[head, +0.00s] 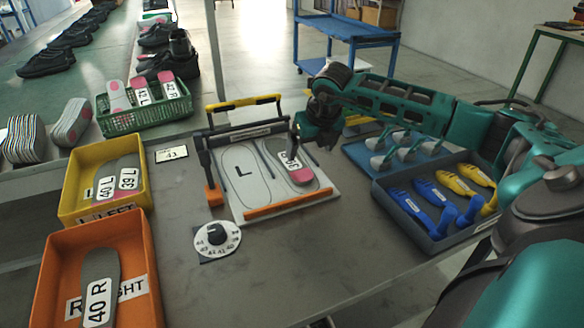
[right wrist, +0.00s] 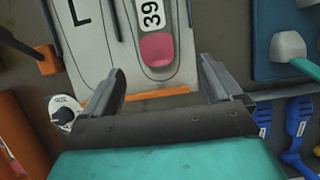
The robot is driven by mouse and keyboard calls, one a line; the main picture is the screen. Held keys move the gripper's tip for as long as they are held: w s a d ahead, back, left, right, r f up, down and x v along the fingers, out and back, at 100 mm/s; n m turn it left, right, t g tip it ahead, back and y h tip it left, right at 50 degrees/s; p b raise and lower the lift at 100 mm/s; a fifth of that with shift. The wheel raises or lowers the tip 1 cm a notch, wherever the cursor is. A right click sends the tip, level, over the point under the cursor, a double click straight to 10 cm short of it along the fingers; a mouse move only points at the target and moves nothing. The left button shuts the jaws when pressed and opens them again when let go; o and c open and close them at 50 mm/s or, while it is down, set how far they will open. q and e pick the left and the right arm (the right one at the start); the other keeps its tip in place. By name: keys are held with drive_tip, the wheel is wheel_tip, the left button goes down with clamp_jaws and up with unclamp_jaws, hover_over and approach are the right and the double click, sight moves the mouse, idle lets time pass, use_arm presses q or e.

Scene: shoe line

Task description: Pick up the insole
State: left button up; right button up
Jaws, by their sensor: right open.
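A grey insole (head: 297,167) with a pink heel and a label reading 39 lies in the right outline of a white board (head: 262,196). It also shows in the right wrist view (right wrist: 157,47), lying beyond my fingertips. The left outline, marked L, is empty. My right gripper (head: 312,145) is open and empty over the right side of the board; its fingers (right wrist: 160,75) stand apart on either side of the insole's line. My left gripper is not in view.
A yellow bin (head: 66,199) holds insoles 40 L and 39 L; an orange bin (head: 50,272) holds 40 R. A green crate (head: 145,119) holds more insoles. A dial (head: 217,239) lies in front. A grey tray (head: 425,233) and blue rack (head: 360,158) stand right.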

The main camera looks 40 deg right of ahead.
sight(299, 171)
drive_tip(key=x, duration=0.6)
drive_tip(key=b+x, duration=0.1)
drive_tip(key=x, duration=0.2)
drive_tip(key=shift+w+a+f, duration=0.25)
drive_tip(key=shift+w+f, duration=0.05)
drive_tip(key=shift+w, duration=0.1)
drive_tip(key=c, duration=1.1)
drive_tip(key=shift+r, duration=0.15)
